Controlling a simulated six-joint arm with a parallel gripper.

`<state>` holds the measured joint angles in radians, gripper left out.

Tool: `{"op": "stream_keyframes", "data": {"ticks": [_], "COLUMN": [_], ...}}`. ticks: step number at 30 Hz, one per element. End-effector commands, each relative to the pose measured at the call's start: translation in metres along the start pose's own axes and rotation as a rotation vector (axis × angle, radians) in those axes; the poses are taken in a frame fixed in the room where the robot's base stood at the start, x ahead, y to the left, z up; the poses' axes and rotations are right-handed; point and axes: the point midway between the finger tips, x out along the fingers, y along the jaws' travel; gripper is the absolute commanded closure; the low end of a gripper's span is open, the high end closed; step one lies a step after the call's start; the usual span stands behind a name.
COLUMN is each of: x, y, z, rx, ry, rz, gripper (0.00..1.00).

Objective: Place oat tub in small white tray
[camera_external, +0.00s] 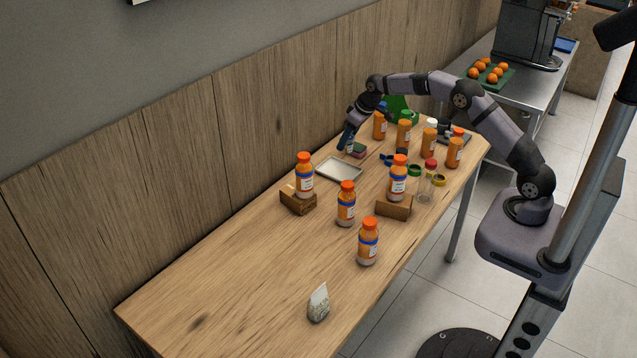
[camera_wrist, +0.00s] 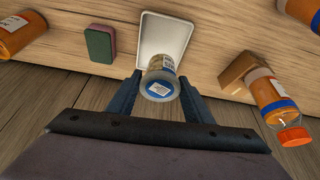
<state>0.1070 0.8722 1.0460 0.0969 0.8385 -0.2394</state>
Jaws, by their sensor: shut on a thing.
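The oat tub (camera_wrist: 160,87) is a small round container with a blue and white label on its end. My gripper (camera_wrist: 160,92) is shut on it, one finger on each side. In the wrist view the small white tray (camera_wrist: 166,30) lies just beyond the tub, which overlaps its near edge in the picture. In the external view my gripper (camera_external: 347,140) points down near the wall, behind the tray (camera_external: 338,169). The tray looks empty in what shows. The tub is small and partly hidden there, and I cannot tell its exact height above the table.
A green and pink sponge (camera_wrist: 100,44) lies beside the tray. A wooden block (camera_external: 298,202) with an orange-capped bottle (camera_external: 304,176) stands on the other side. Several more bottles and jars crowd the right end of the table. The table's left part is mostly clear.

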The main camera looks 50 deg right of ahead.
Motion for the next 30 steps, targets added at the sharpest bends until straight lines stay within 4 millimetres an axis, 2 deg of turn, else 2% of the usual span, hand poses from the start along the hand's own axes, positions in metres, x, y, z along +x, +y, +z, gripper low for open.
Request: {"op": "stream_keyframes", "data": {"ticks": [5, 15, 24, 30], "x": [0.011, 0.053, 0.061, 0.081], "y": [0.000, -0.001, -0.001, -0.001], "z": [0.005, 0.022, 0.026, 0.034], "rx": [0.001, 0.000, 0.000, 0.000], "ry": [-0.003, -0.001, -0.001, -0.003], "rz": [-0.001, -0.001, -0.001, -0.001], "gripper": [0.80, 0.80, 0.80, 0.80]}}
